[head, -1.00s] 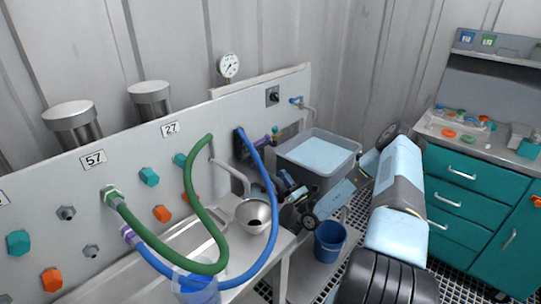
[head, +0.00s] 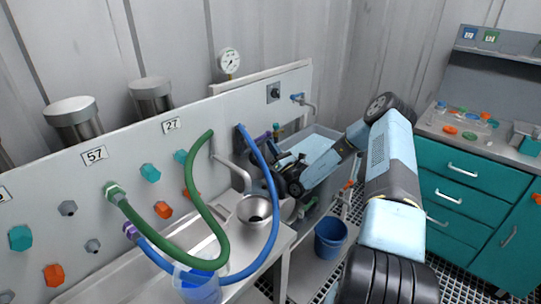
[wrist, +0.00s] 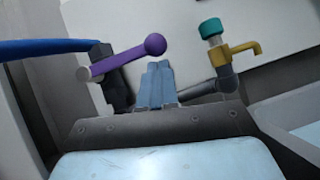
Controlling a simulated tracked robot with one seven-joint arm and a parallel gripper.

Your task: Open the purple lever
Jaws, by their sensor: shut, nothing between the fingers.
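The purple lever (wrist: 128,58) with a round ball end is on a dark valve body (wrist: 113,90) on the panel. In the wrist view it slants up from a pale pivot at left to the ball at right. It shows small in the head view (head: 264,137). My gripper (wrist: 159,66) is shut and empty, with its blue-grey fingers side by side. The fingertips appear just below the ball end in the wrist picture; I cannot tell whether they touch it. In the head view my wrist partly hides the area below the lever.
A yellow tap with a green knob (wrist: 231,42) is right of the lever. A blue hose (head: 266,200) and a green hose (head: 205,210) loop in front of the panel.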

